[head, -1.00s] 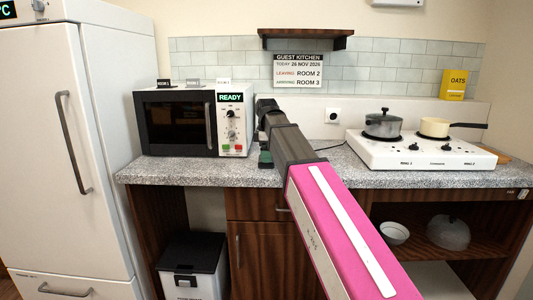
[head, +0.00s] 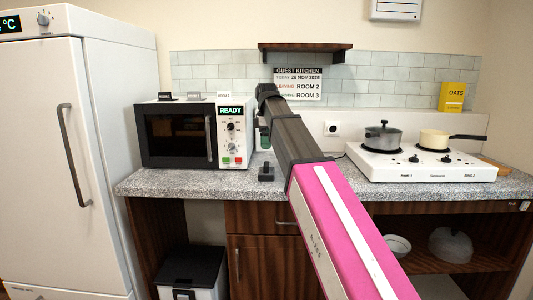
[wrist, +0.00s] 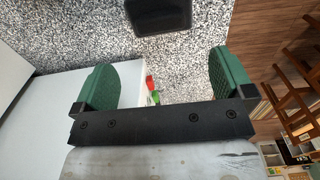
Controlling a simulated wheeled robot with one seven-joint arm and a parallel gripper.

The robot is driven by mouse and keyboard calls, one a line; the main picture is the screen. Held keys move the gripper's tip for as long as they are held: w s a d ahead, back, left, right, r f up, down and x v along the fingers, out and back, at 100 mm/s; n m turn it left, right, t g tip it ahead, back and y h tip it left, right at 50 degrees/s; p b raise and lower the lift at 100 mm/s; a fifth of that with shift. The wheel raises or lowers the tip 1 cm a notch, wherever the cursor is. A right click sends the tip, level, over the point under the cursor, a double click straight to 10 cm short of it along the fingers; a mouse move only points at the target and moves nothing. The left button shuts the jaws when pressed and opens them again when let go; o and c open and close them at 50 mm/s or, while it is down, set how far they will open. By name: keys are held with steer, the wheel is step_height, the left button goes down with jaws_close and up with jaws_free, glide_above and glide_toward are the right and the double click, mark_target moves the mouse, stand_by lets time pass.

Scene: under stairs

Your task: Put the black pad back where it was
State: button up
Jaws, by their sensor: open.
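A small black object, which I take for the black pad (head: 266,173), sits on the grey speckled counter (head: 190,182) near its front edge, right of the microwave. In the head view it has a low base and a short upright part. In the wrist view the black pad (wrist: 158,14) is cut off by the top edge. My gripper (head: 264,136) is above and behind it in the head view, partly hidden by my own arm. In the wrist view my gripper (wrist: 165,85) has its green fingers wide apart with nothing between them. The pad lies beyond the fingertips, apart from them.
The microwave (head: 178,135), reading READY, stands close on the left. A white hob (head: 420,164) with a grey pot (head: 382,137) and a cream pan (head: 435,138) is on the right. A socket (head: 332,128) is on the wall. The counter between pad and hob looks mostly clear.

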steer(key=shift+r, duration=1)
stand_by(0.7)
